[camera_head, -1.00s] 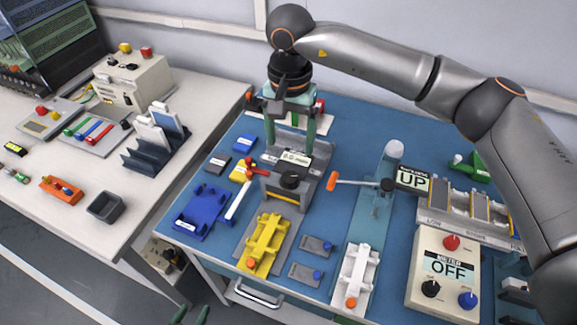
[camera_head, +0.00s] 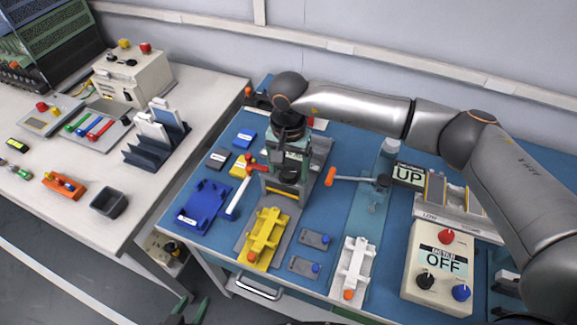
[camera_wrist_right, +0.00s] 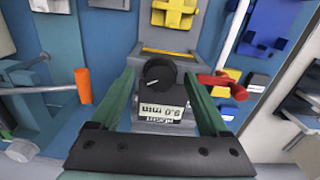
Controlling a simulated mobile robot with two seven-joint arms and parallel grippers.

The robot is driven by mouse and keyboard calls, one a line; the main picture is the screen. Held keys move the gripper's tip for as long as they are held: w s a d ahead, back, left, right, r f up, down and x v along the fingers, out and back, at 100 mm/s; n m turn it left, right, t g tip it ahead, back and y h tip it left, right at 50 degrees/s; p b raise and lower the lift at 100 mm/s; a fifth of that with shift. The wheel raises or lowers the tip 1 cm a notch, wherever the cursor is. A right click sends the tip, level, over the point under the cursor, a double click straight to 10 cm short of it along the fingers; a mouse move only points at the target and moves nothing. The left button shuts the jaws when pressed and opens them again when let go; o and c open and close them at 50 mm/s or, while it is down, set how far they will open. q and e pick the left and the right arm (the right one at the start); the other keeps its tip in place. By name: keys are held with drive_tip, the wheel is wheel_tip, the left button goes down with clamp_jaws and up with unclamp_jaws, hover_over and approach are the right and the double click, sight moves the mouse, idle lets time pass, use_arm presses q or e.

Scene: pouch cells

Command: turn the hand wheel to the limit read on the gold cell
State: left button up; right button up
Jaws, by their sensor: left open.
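The hand wheel, a black knob with a pale pointer line (camera_wrist_right: 157,73), sits on a grey press block with a white readout (camera_wrist_right: 162,112), upside down in the right wrist view. My right gripper (camera_wrist_right: 158,78) is open, one green finger on each side of the knob with gaps visible. In the head view my right gripper (camera_head: 288,165) is over the press and hides the readout. My left gripper (camera_head: 189,307) shows only as green fingertips at the bottom edge, apart and empty. A small yellow labelled block (camera_head: 240,166) lies left of the press; I cannot tell whether it is the gold cell.
Yellow (camera_head: 265,238) and white (camera_head: 352,268) fixtures stand in front. A meter box (camera_head: 442,265) reads OFF. A sign (camera_head: 408,175) reads UP. A blue tray (camera_head: 203,207) lies left.

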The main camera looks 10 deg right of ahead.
clamp_jaws()
idle(0.4)
